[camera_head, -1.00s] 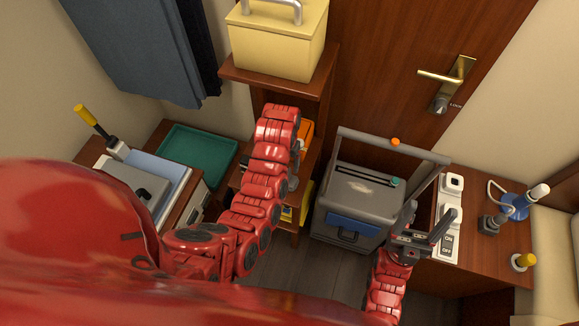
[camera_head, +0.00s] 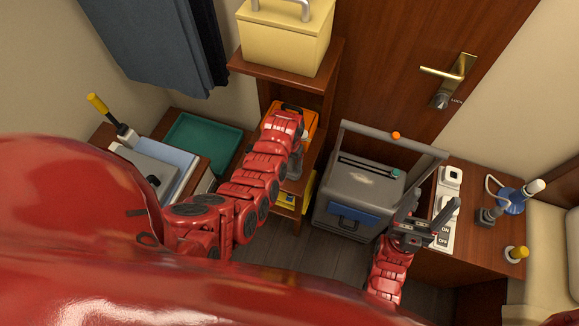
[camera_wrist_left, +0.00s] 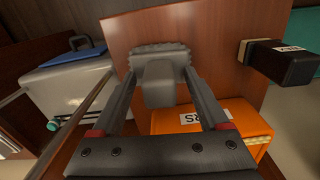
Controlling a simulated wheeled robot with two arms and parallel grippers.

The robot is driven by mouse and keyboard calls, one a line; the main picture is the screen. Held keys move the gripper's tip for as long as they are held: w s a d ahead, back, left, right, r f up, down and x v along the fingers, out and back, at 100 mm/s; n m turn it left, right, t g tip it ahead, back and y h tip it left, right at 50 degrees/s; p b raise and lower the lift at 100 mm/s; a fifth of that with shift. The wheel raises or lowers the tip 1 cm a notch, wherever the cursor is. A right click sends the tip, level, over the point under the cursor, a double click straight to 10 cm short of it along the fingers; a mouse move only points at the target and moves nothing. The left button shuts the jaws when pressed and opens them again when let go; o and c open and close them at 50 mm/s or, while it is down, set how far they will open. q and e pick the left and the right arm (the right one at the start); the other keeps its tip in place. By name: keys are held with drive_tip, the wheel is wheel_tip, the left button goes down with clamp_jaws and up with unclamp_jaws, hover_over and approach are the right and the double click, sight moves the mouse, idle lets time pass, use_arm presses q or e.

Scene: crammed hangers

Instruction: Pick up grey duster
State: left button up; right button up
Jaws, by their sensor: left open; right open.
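The grey duster (camera_wrist_left: 160,84), a block with a ribbed edge, shows in the left wrist view against a brown wooden panel. My left gripper (camera_wrist_left: 159,78) is open, with one finger on each side of the duster's narrow grey body. I cannot tell whether the fingers touch it. In the head view my left arm reaches to the shelf stand, and its gripper is mostly hidden behind the arm. My right gripper (camera_head: 428,208) is open and empty, fingers up, beside the white switch panel.
An orange box (camera_wrist_left: 210,124) lies close by the duster, and a black labelled block (camera_wrist_left: 283,61) is to its right. A grey wheeled case (camera_head: 355,190) with a raised handle stands right of the shelf. A teal tray (camera_head: 203,143) lies to the left.

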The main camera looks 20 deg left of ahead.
use_arm(q)
clamp_jaws()
idle(0.4)
drive_tip(key=shift+r, duration=0.15)
drive_tip(key=shift+r+b, duration=0.5)
drive_tip(key=shift+s+d+r+b, duration=0.1)
drive_tip(key=shift+d+r+b, duration=0.05)
drive_tip(key=shift+r+b, duration=0.3)
drive_tip(key=shift+s+d+r+b, duration=0.1)
drive_tip(key=shift+r+b, duration=0.2)
drive_tip(key=shift+r, duration=0.25)
drive_tip(key=s+d+r, duration=0.1)
drive_tip(key=s+d, duration=0.7)
drive_tip(key=s, duration=0.4)
drive_tip(key=shift+s+d+r+p, duration=0.35)
